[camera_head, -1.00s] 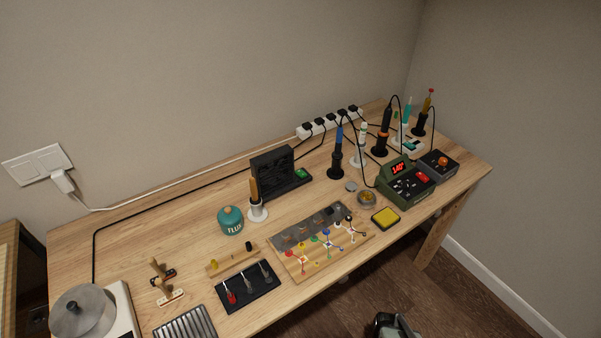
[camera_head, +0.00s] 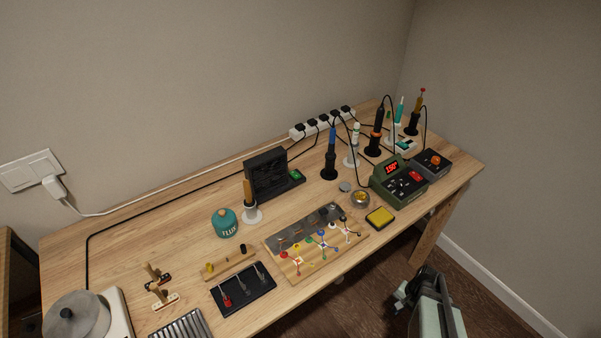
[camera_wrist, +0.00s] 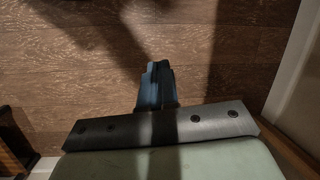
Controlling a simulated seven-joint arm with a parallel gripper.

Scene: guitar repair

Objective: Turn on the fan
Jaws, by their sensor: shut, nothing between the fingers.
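The fan (camera_head: 266,173) is a black upright box with a slatted front, standing at the back middle of the wooden table in the head view. A green switch (camera_head: 296,175) sits on its low base, at the right end. I cannot tell the switch's position. My gripper (camera_wrist: 158,70) is shut and empty in the wrist view, above the brown wooden floor. In the head view my arm shows at the bottom right, in front of the table and well apart from the fan.
A wiring board (camera_head: 312,243) lies in front. A green station (camera_head: 399,181) stands right.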

